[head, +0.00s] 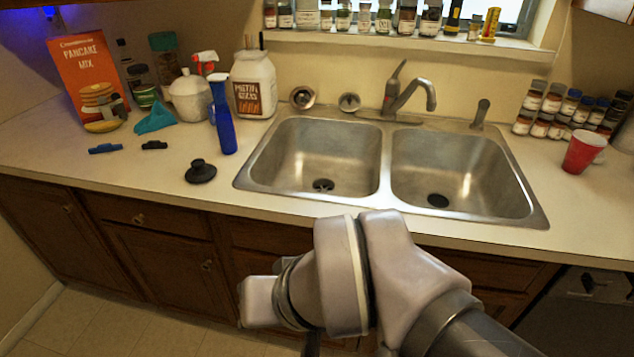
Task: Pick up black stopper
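The black stopper (200,171) is a round, dark disc with a raised knob on top. It sits upright on the light counter (120,172), left of the double sink and just in front of the blue bottle. My arm shows at the bottom middle of the head view, in front of the counter edge. My gripper's fingers are hidden behind or below the arm links, so I cannot see whether it is open or shut. Nothing touches the stopper.
A blue bottle (222,118) stands close behind the stopper. A blue clip (106,149), a black clip (154,145) and a teal object (156,117) lie to its left. The double sink (385,165) is to the right. The counter in front of the stopper is clear.

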